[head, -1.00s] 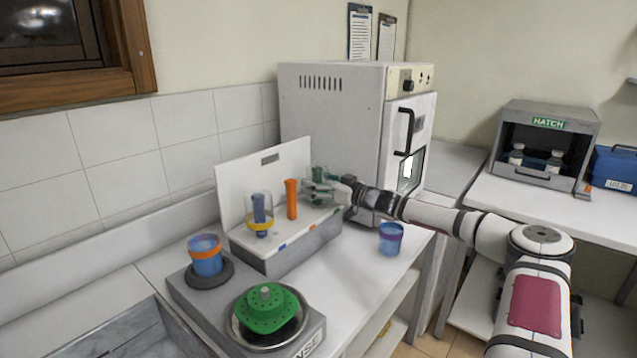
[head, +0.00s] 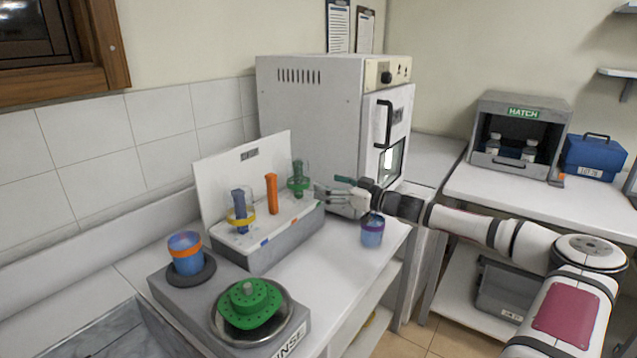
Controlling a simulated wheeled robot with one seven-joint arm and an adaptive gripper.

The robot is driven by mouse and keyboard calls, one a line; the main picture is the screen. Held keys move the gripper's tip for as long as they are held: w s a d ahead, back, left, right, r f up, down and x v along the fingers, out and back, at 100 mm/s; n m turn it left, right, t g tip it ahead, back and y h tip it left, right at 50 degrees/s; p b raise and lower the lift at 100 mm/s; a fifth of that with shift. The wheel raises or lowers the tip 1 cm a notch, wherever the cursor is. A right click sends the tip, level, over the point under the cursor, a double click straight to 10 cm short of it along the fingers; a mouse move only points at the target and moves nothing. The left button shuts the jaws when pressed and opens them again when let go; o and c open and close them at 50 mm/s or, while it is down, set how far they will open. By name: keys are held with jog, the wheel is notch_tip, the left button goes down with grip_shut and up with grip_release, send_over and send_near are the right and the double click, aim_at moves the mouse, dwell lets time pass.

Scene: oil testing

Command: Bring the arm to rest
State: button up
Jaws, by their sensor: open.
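My gripper (head: 330,192) is open and empty in the head view. It points left, just right of the open box (head: 285,245) and apart from the clear tube with a green band (head: 298,180) that stands at the box's right end. My arm stretches in from the lower right, in front of the white oven. The purple-rimmed blue cup (head: 372,232) stands on the counter below the wrist.
The box also holds an orange piece (head: 272,195) and a yellow-banded tube (head: 240,212). The oven (head: 330,120) stands behind; the hatch (head: 516,135) and blue case (head: 593,157) are right.

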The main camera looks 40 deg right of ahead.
jog(key=shift+s+d, duration=0.15)
jog(key=shift+s, duration=0.15)
